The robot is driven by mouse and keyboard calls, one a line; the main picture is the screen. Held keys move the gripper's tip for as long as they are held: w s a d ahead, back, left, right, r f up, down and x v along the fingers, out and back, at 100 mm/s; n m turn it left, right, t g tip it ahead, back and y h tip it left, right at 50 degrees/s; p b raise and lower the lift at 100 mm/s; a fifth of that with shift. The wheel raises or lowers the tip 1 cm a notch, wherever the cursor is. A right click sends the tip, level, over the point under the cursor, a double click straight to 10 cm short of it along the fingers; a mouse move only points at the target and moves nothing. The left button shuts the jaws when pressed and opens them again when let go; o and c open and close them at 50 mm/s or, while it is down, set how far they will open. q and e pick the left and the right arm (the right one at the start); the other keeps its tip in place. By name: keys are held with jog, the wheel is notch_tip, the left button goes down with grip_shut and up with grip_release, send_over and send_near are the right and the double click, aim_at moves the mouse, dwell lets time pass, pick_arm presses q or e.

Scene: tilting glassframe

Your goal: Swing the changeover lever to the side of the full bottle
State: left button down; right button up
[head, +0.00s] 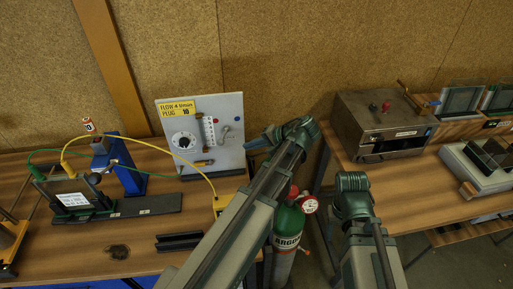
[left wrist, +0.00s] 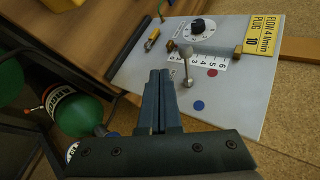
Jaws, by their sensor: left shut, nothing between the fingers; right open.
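The grey panel (head: 229,103) stands upright at the back of the left bench. A small grey lever with a round knob (left wrist: 187,66) is on its face in the left wrist view, near a red dot (left wrist: 212,73) and a blue dot (left wrist: 198,105). My left gripper (head: 249,144) is shut and empty, just right of the panel in the head view; in the left wrist view its fingertips (left wrist: 160,72) end beside the lever, with no visible contact. My right gripper's fingers do not show.
A dial (head: 183,141) and yellow label (head: 176,107) are on the panel. A blue stand (head: 129,165) with green and yellow cables occupies the left bench (head: 70,261). A metal box (head: 372,114) stands on the right bench. Part of another green rounded thing (left wrist: 10,85) shows at left.

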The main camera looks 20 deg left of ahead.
aim_at(223, 137)
pick_arm(q)
jog(key=a+f, duration=0.1)
jog(key=a, duration=0.6)
jog(key=shift+a+f+b, duration=0.15)
jog(key=shift+f+b, duration=0.25)
pick_arm(e)
jog(key=shift+f, duration=0.9)
pick_arm(q)
jog(key=shift+s+a, duration=0.45)
jog(key=shift+a, duration=0.25)
jog(key=shift+w+d, duration=0.1)
jog(key=shift+w, duration=0.05)
jog(key=shift+w+d, duration=0.35)
jog(key=shift+d, duration=0.15)
